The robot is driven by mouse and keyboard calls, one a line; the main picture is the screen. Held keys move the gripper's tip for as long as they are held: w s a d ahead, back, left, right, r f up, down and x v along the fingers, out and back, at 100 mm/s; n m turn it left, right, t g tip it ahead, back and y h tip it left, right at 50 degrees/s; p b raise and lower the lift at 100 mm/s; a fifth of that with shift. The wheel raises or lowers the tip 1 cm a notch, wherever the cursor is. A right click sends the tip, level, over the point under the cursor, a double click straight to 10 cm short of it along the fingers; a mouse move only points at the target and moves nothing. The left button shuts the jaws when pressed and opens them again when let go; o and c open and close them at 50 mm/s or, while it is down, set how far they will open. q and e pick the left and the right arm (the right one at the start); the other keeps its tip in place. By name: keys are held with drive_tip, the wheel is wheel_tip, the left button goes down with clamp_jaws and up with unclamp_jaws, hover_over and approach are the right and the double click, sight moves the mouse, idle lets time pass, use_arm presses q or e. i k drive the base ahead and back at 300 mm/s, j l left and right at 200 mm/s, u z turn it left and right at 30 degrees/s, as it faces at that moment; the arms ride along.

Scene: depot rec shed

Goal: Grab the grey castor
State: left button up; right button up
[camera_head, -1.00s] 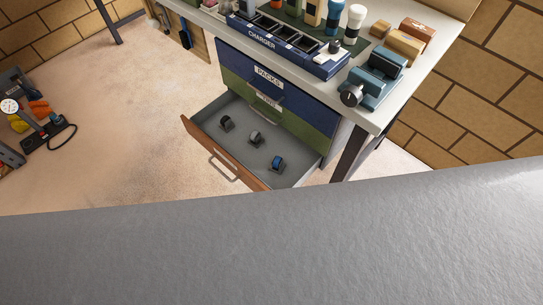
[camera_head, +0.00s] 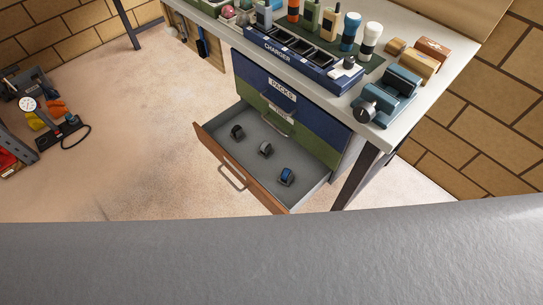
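Three small castors lie apart in the open bottom drawer (camera_head: 318,182) of the cabinet under the bench. The middle one looks grey (camera_head: 265,149). A black castor (camera_head: 237,132) lies up and left of it, and a castor with a blue wheel (camera_head: 287,177) lies down and right of it. The drawer has a grey inside and a brown wooden front. Neither of my grippers is in view. The lower part of the view is blocked by something grey close to the camera.
The bench top (camera_head: 408,122) overhangs the cabinet, with a blue charger rack (camera_head: 277,52), bottles, a teal vice (camera_head: 388,96) and wooden blocks on it. A dark bench leg (camera_head: 357,178) stands right of the drawer. The floor (camera_head: 130,130) left of the drawer is clear.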

sight(266, 150)
drive_tip(key=k+j+z, duration=0.1)
drive_tip(key=j+z, duration=0.15)
drive_tip(key=z, duration=0.25)
drive_tip(key=k+j+z, duration=0.15)
drive_tip(key=z, duration=0.35)
drive_tip(key=k+j+z, duration=0.15)
drive_tip(key=z, duration=0.35)
